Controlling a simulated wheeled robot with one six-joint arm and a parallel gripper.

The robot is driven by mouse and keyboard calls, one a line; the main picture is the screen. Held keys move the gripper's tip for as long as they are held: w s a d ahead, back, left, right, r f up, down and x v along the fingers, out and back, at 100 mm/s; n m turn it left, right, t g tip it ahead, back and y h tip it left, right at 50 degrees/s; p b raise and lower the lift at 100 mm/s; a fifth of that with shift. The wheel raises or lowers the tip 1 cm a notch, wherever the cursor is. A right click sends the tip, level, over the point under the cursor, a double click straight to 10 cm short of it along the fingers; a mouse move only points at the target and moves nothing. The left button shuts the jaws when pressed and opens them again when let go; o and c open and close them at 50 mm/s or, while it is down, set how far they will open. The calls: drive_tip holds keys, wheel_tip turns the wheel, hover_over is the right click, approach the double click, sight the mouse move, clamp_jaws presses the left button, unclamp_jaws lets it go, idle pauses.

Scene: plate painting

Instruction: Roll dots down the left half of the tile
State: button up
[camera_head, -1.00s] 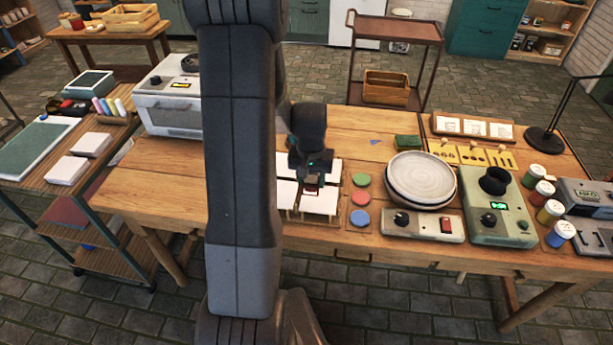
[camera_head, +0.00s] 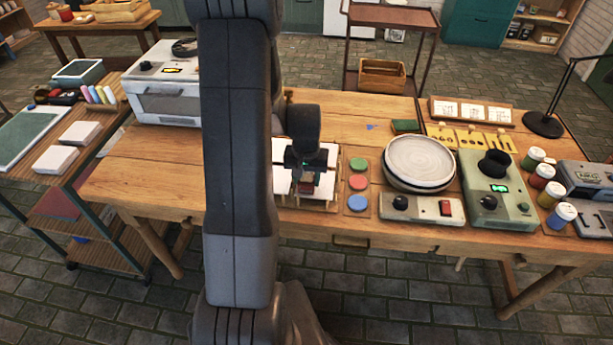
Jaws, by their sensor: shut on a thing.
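The white tile (camera_head: 322,187) lies in a wooden holder (camera_head: 330,207) on the workbench, partly hidden by my arm and gripper. My gripper (camera_head: 304,186) is over the tile, pointing down. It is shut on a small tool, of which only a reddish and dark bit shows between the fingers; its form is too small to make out. I cannot tell whether the tool touches the tile. No dots can be made out on the tile.
Green, red and blue round pads (camera_head: 358,183) stand in a column right of the tile. A grey wheel plate (camera_head: 419,162), a control box (camera_head: 421,207), a green machine (camera_head: 496,196) and paint jars (camera_head: 551,193) fill the right. A white oven (camera_head: 166,85) stands back left.

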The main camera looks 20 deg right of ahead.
drive_tip(key=shift+f+b, duration=0.35)
drive_tip(key=shift+f, duration=0.05)
idle(0.7)
drive_tip(key=shift+w+d, duration=0.15)
drive_tip(key=shift+w, duration=0.15)
idle(0.7)
